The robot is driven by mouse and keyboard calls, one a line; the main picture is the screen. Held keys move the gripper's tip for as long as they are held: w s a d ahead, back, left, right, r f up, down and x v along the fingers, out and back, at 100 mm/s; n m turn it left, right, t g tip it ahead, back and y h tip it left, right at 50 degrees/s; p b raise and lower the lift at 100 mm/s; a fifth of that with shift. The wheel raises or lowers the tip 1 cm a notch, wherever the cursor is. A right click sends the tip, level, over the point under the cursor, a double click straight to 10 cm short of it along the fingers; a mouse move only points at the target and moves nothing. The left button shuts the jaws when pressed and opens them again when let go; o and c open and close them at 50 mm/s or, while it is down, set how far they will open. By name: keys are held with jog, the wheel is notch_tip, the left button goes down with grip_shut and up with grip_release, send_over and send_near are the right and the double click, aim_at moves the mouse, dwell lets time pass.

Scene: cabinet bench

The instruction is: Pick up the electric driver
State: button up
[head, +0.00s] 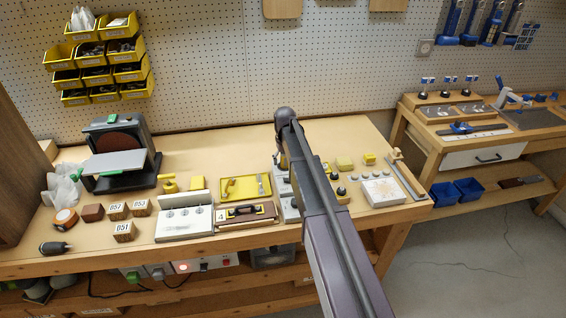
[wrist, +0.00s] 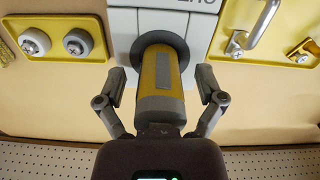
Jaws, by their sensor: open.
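In the wrist view a yellow and grey cylinder, which looks like the electric driver (wrist: 160,75), stands with a dark ring around its far end against a white-grey panelled box (wrist: 122,30). My gripper (wrist: 161,82) is open, with one finger on each side of the driver. Small gaps seem to show between the fingers and its body, but I cannot tell about contact. In the head view my arm hides the driver and most of my gripper. Part of a grey box (head: 281,186) shows beside the arm.
Yellow trays flank the driver: one with two round knobs (wrist: 60,44) at left, one with a metal handle (wrist: 262,25) at right. The yellow tray (head: 226,197) and a brown case (head: 238,218) lie left of my arm. A grinder (head: 118,160) stands farther left. Pegboard rises behind.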

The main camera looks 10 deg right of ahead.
grip_shut()
jog(key=shift+r, duration=0.2)
dwell(0.4)
notch_tip(320, 180, up, 10)
jog(key=p, duration=1)
jog(key=shift+f, duration=0.2)
jog(key=c, duration=0.9)
grip_release()
jog(key=shift+c, duration=1.3)
